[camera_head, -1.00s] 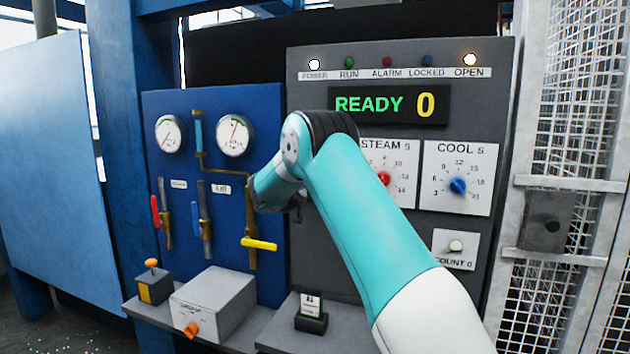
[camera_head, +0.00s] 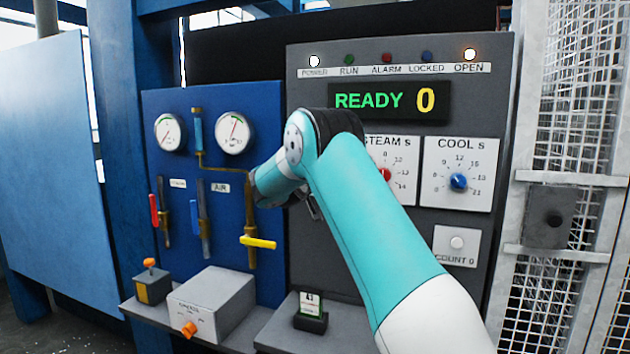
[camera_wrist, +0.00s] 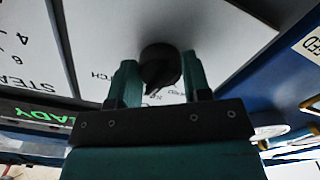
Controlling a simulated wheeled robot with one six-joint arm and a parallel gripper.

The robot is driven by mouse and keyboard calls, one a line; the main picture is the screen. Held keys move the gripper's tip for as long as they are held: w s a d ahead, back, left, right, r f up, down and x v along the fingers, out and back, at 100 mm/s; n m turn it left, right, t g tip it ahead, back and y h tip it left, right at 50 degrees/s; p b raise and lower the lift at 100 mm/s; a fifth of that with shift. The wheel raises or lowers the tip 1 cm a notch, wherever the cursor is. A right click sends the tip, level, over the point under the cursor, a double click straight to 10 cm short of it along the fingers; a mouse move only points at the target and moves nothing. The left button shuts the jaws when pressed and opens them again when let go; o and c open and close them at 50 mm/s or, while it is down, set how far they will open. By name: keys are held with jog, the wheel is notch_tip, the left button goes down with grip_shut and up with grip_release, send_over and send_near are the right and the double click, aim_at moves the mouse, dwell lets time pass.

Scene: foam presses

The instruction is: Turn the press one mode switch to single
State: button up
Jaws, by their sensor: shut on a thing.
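The mode switch is a round black knob (camera_wrist: 161,66) on a white plate (camera_wrist: 225,30) in the wrist view. Its pointed end faces down toward my wrist in that view. The lettering around it is partly covered; only "CH" shows clearly at the left. My gripper (camera_wrist: 160,80) has one teal finger on each side of the knob and is shut on it. In the head view, my gripper (camera_head: 312,207) is mostly hidden behind my arm, and the mode switch is hidden too.
The grey press panel has a READY 0 display (camera_head: 388,101), a blue COOL dial (camera_head: 458,181) and a COUNT button (camera_head: 456,243). A blue board with gauges (camera_head: 232,133) and a yellow valve handle (camera_head: 258,242) stands left. A mesh guard (camera_head: 580,90) stands right.

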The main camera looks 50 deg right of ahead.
jog(key=shift+n, duration=1.2)
jog(key=o, duration=0.9)
jog(key=shift+s, duration=0.1)
jog(key=shift+a, duration=0.1)
jog(key=shift+b+v, duration=3.9)
jog(key=shift+v, duration=4.75)
